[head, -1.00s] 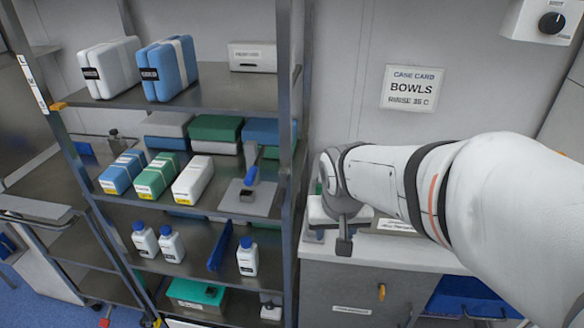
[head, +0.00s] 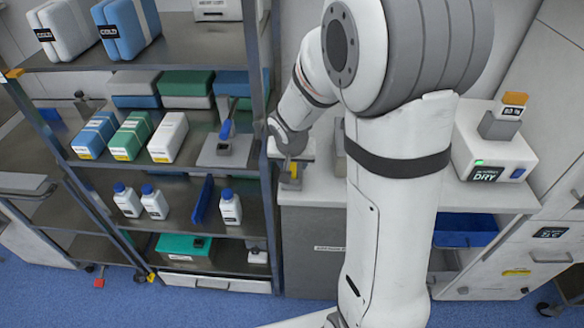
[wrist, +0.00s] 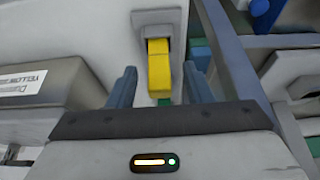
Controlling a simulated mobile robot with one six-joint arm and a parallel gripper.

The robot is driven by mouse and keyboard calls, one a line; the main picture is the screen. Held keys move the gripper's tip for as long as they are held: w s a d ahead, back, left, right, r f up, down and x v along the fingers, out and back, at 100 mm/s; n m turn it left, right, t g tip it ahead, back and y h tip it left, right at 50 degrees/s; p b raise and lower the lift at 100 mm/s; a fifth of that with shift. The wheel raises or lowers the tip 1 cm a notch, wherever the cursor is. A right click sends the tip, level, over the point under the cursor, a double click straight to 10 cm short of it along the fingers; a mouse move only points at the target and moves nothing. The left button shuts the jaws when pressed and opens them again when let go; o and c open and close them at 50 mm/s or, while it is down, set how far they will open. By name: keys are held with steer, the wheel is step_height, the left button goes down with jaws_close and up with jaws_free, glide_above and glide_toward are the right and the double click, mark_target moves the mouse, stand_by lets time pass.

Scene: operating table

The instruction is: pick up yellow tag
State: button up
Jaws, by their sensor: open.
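The yellow tag (wrist: 159,72) stands out of a grey holder (wrist: 142,20) in the wrist view, in the gap between the two fingers of my gripper (wrist: 159,88). My gripper is open, with a finger on each side of the tag and visible space on both sides. I cannot tell how far the fingertips reach along the tag. In the head view a small patch of yellow (head: 293,170) shows by my gripper at the counter's left end. My arm hides part of the counter there.
A steel shelf rack (head: 262,130) with boxes and bottles stands close left of my gripper. A white device marked DRY (head: 487,160), with an orange-topped tag (head: 515,98), sits at the counter's right. A white label (wrist: 22,80) shows at left in the wrist view.

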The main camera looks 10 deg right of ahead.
steer(key=shift+x, duration=0.8)
steer(key=shift+c, duration=0.2)
jaws_close()
steer(key=shift+r, duration=0.15)
